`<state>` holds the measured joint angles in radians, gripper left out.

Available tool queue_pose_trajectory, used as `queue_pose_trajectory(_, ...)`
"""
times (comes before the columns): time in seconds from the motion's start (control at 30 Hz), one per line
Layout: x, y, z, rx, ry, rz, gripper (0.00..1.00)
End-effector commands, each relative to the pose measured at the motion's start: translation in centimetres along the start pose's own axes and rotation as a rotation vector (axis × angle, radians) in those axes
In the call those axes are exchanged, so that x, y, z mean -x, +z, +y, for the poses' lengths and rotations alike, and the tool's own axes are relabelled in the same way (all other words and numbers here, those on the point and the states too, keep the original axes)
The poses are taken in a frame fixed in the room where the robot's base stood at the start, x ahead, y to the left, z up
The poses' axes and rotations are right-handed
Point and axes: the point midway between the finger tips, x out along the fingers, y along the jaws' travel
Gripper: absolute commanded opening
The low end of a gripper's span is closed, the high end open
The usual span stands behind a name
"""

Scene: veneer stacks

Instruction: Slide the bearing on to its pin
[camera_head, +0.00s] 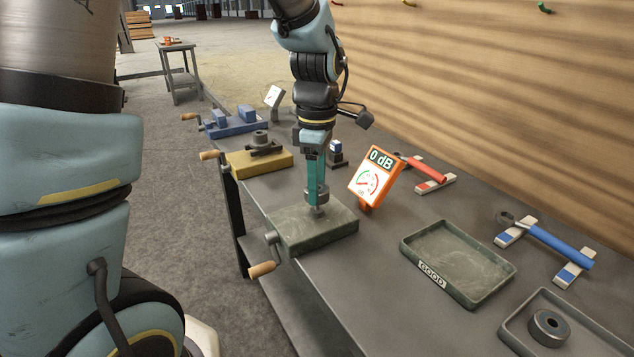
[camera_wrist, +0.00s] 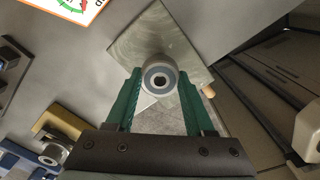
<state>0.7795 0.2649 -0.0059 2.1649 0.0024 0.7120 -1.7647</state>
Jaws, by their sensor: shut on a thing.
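A grey ring-shaped bearing (camera_head: 317,194) is held between the teal fingers of my gripper (camera_head: 316,186), which points straight down. The bearing is over the green block (camera_head: 335,235), with a short grey pin (camera_head: 319,211) showing just under it. I cannot tell whether the pin's tip is inside the bore.
An orange-framed meter (camera_head: 374,176) reading 0 dB stands just right of the block. A crank handle (camera_head: 262,269) sticks out at the block's front left. A GOOD tray (camera_head: 408,252) and a tray (camera_head: 509,330) holding another bearing (camera_head: 548,327) lie right. Yellow (camera_head: 274,164) and blue (camera_head: 236,126) fixtures stand behind.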

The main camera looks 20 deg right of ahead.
Motion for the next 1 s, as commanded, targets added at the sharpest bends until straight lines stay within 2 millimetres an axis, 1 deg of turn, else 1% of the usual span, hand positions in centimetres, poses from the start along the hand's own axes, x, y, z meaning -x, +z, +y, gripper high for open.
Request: queue_pose_trajectory(1.0,-2.3,0.0,0.0,-0.001,0.0,0.0,0.0)
